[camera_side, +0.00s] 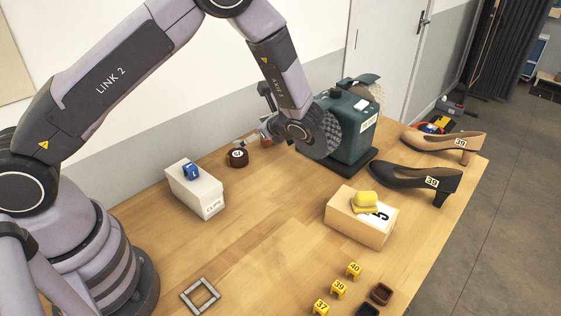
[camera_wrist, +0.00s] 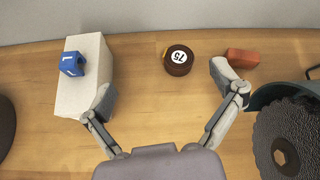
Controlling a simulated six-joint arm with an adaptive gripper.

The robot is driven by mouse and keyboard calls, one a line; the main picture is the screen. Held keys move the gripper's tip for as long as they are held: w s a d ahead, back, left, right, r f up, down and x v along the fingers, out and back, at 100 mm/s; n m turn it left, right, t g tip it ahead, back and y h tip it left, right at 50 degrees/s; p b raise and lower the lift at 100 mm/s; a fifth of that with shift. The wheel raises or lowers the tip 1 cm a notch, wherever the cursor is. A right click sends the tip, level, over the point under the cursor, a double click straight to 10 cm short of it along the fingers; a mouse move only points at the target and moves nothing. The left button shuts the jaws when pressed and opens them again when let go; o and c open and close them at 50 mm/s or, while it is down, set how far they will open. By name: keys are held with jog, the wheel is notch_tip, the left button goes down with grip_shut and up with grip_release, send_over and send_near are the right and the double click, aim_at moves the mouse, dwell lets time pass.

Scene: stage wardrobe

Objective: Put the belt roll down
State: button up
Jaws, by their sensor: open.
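The belt roll (camera_wrist: 178,61) is a dark brown disc with a round white label reading 75. It lies flat on the wooden bench near the wall, and shows small in the side view (camera_side: 237,158). My gripper (camera_wrist: 164,84) is open and empty in the wrist view, with its fingers spread wide. The roll appears between the two fingertips and beyond them, nearer the right one, with no finger touching it. In the side view my wrist hides part of the gripper.
A reddish block (camera_wrist: 243,57) lies to the right. A green grinding machine (camera_side: 355,125) stands close beside my wrist. Shoes (camera_side: 415,178) and a labelled box (camera_side: 343,221) are farther right. The middle bench is clear.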

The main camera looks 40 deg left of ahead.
jog(key=s+a+r+n+h, duration=0.1)
jog(key=s+r+n+h, duration=0.3)
jog(key=r, duration=0.4)
jog(key=s+a+r+n+h, duration=0.1)
jog(key=s+r+n, duration=0.4)
jog(key=r, duration=0.4)
jog(key=s+d+r+n+t+h, duration=0.2)
jog(key=s+r+n+h, duration=0.1)
jog(key=s, duration=0.6)
jog(key=s+d+r+n+t+h, duration=0.2)
jog(key=s+r+n+t+h, duration=0.1)
jog(key=s, duration=0.6)
jog(key=shift+s+d+r+n+h, duration=0.2)
jog(key=shift+s+r+n+h, duration=0.15)
jog(key=shift+r, duration=0.45)
